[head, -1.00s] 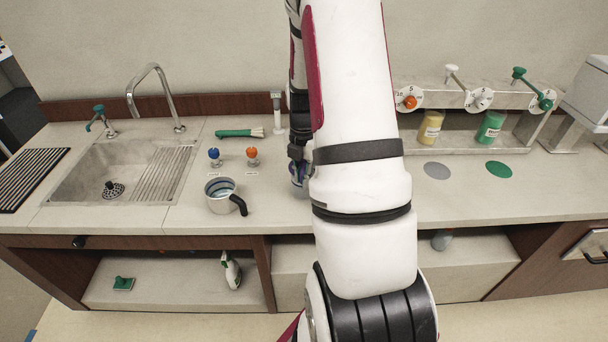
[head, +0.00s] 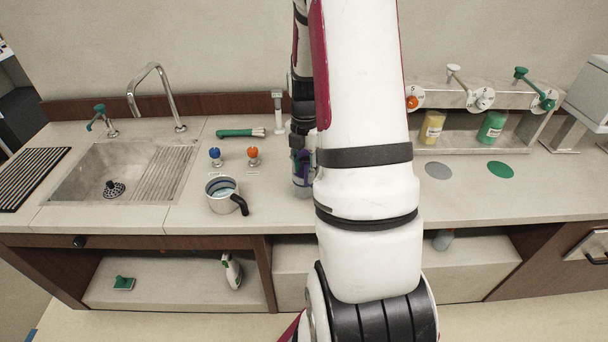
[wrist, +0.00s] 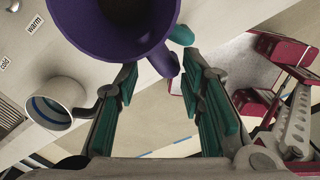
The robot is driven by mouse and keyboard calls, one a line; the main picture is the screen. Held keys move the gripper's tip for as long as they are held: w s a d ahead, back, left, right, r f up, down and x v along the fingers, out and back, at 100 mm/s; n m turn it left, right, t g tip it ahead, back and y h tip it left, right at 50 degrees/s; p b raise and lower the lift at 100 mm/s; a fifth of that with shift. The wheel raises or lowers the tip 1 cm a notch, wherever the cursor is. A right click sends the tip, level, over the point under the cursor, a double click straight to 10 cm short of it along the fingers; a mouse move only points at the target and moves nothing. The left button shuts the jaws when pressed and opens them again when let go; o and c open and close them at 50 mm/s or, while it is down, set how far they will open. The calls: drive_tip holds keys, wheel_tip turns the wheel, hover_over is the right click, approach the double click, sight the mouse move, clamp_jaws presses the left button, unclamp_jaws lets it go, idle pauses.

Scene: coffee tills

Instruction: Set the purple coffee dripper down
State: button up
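The purple coffee dripper (wrist: 115,30) fills the top of the wrist view, seen into its open mouth, with its handle pointing down toward my gripper. My gripper (wrist: 160,65) is open: its green-padded fingers stand apart on either side of the handle, with gaps showing. In the head view, only a small purple part (head: 305,161) shows beside my arm, near my gripper (head: 301,140). A greyish cylindrical thing (head: 302,188) is just below it on the counter. My arm hides much of this spot, and I cannot tell exactly what the dripper rests on.
A metal pot with black handle (head: 222,199) stands to the left, before the blue (head: 214,155) and orange (head: 253,153) knobs. A green-handled brush (head: 238,133) lies behind. The sink (head: 120,172) is farther left. Grey (head: 438,171) and green (head: 500,170) discs mark the right counter.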

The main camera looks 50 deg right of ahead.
wheel_tip(320, 180, up, 9)
drive_tip(key=w+a+r+m+t, duration=0.1)
drive_tip(key=w+a+r+m, duration=0.1)
drive_tip(key=a+r+m, duration=0.4)
drive_tip(key=s+a+r+m+t, duration=0.1)
drive_tip(key=s+a+r+m, duration=0.2)
drive_tip(key=a, duration=0.5)
drive_tip(key=s+a+r+m+t, duration=0.2)
drive_tip(key=s+a+r+m, duration=0.2)
drive_tip(key=a, duration=0.4)
drive_tip(key=s+a+r+m+t, duration=0.1)
drive_tip(key=s+a+r+m, duration=0.3)
drive_tip(key=a+m, duration=0.2)
drive_tip(key=shift+s+a+r+t, duration=0.3)
drive_tip(key=shift+s+a, duration=0.1)
drive_tip(key=shift+a, duration=0.5)
